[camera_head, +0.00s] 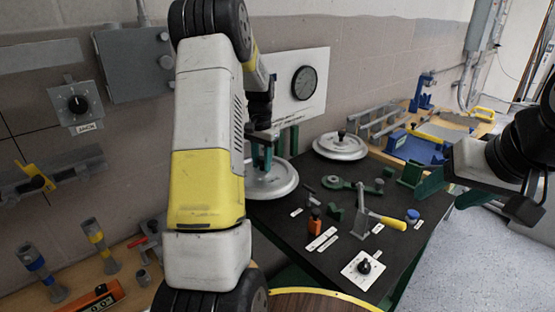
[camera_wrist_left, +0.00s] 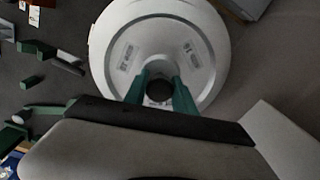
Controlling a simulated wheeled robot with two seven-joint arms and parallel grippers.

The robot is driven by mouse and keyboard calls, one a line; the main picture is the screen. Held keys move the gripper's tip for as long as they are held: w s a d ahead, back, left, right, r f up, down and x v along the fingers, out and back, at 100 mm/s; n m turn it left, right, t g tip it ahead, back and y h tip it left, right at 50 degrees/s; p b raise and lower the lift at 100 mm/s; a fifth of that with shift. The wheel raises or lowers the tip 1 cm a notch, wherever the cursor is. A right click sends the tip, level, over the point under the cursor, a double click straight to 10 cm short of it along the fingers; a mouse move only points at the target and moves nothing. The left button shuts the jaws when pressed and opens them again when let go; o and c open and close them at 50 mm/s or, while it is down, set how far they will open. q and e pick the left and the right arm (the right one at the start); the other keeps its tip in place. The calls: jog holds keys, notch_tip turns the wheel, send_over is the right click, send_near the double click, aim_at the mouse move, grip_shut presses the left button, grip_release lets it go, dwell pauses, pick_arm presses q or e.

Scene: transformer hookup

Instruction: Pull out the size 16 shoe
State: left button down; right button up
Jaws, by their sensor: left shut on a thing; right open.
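A round pale grey disc (camera_head: 275,188) with a dark centre knob lies on the dark table top. It also fills the middle of the left wrist view (camera_wrist_left: 115,35), with two small labels I cannot read surely. My left gripper (camera_head: 262,160) is over this disc, its green fingers shut on the dark knob (camera_wrist_left: 159,90). A second, similar disc (camera_head: 340,147) with a black knob lies farther back to the right. My right gripper (camera_head: 446,190) is open and empty at the table's right side.
The dark table (camera_head: 300,240) holds a yellow-handled lever (camera_head: 385,220), an orange piece (camera_head: 315,222), several green parts and a dial plate (camera_head: 362,268). A wall panel with a gauge (camera_head: 304,82) stands behind. A wooden bench with blue parts (camera_head: 415,147) is at the back right.

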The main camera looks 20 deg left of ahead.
pick_arm(q)
jog(key=shift+r, duration=2.1)
jog(key=shift+w+d, duration=0.1)
jog(key=shift+w, duration=0.05)
